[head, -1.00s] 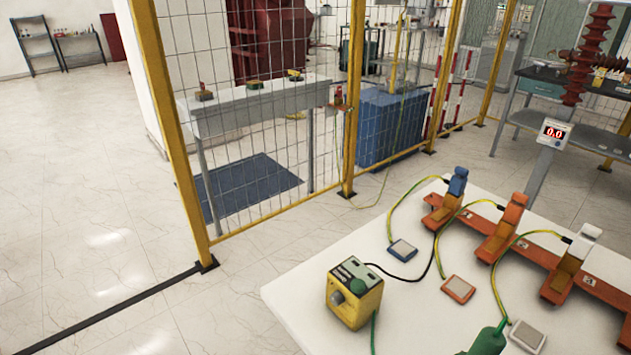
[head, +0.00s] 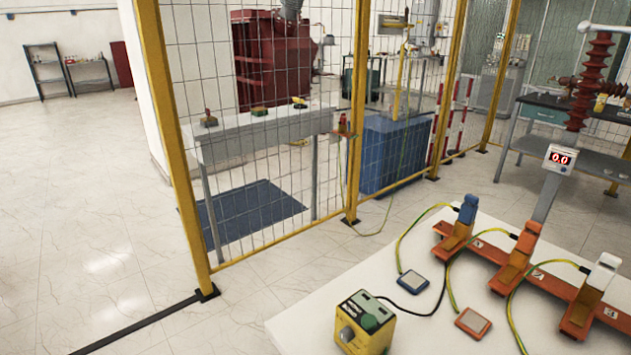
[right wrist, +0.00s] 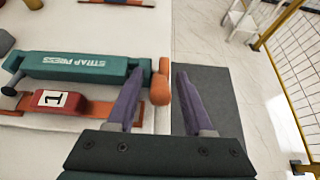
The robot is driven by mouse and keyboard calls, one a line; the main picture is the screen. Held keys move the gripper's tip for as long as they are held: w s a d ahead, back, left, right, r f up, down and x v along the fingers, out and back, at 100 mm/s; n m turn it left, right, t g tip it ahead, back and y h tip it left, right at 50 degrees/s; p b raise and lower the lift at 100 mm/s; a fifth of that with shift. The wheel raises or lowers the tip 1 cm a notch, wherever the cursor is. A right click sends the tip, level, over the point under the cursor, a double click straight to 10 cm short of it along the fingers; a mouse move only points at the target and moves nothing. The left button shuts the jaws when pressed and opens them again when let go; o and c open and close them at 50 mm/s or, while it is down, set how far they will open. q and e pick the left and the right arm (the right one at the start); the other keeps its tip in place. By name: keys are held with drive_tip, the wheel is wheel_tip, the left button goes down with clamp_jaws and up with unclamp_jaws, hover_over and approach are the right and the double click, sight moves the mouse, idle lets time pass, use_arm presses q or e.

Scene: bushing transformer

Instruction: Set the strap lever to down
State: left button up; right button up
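The strap press (right wrist: 75,65) is a long teal block with white lettering, at the left in the right wrist view. At its right end is an orange lever (right wrist: 160,88) with a rounded handle. My right gripper (right wrist: 160,72) has two purple fingers spread apart. The orange handle appears between them in the picture, and I see no finger clearly touching it. Whether the lever is up or down is hard to tell from this angle. Neither gripper shows in the head view.
A red block with a number plate (right wrist: 52,99) lies beside the press. In the head view, a white table holds a yellow control box (head: 365,322), an orange rail with clamps (head: 515,262) and cables. A yellow-framed mesh fence (head: 265,150) stands behind it.

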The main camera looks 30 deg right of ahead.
drive_tip(key=shift+w, duration=0.1)
drive_tip(key=p+v, duration=0.1)
drive_tip(key=v, duration=0.8)
drive_tip(key=shift+w+r, duration=0.25)
drive_tip(key=shift+w, duration=0.1)
drive_tip(key=shift+a, duration=0.15)
